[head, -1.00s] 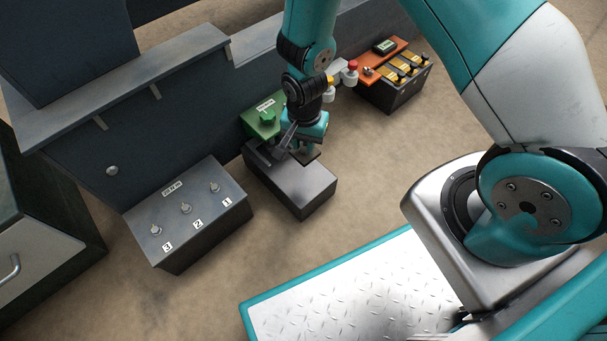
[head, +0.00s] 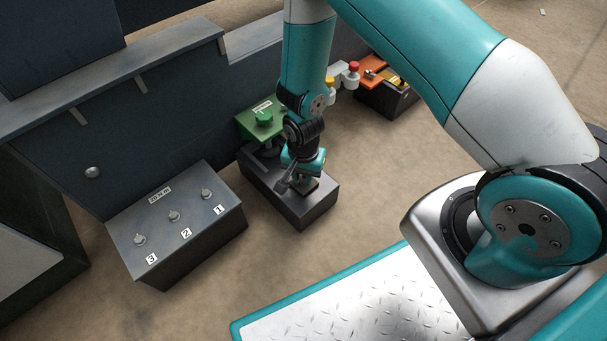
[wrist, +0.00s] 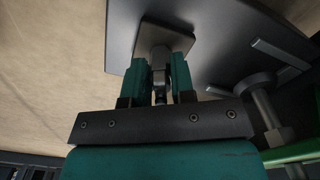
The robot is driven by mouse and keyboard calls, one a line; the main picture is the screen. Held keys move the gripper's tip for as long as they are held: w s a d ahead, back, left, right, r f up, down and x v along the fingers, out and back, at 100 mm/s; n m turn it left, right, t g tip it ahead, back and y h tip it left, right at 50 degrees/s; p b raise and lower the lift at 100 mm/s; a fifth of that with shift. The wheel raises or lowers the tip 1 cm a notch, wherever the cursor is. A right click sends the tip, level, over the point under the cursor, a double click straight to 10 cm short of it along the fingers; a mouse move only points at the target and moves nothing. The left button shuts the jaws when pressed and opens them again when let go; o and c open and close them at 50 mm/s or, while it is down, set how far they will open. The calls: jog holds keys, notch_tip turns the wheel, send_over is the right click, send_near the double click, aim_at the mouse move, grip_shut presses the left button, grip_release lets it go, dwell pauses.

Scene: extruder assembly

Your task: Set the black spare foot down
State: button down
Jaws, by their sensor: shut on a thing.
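My gripper (wrist: 160,85) is shut on the stem of the black spare foot (wrist: 148,35), and its flat square plate points away from the fingers. In the head view my gripper (head: 304,178) is low over the right part of the dark box's top (head: 262,185). The foot's plate is over that top, close to it. I cannot tell whether it touches.
A green unit (head: 262,119) with a knob stands behind the box; a dark foot-like post (wrist: 262,100) shows beside it. A grey box (head: 180,215) numbered 1 to 3 is at left. A dark bin (head: 390,98) with an orange top is behind right.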

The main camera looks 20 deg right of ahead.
jog(key=shift+f, duration=0.1)
jog(key=c, duration=1)
grip_release()
jog(key=shift+o, duration=0.2)
jog(key=s+a+r+n+y+p, duration=0.1)
jog(key=s+a+r+n+p, duration=0.2)
jog(key=r, duration=1.4)
jog(key=s+a+r+n+y+p, duration=0.15)
jog(key=r+n+p, duration=0.3)
jog(key=r, duration=1.25)
jog(key=s+r+n+y, duration=0.1)
jog(key=s+r+n, duration=0.7)
jog(key=s+r, duration=0.4)
jog(key=shift+s+r+y, duration=0.3)
jog(key=shift+s+y, duration=0.05)
jog(key=shift+s, duration=0.1)
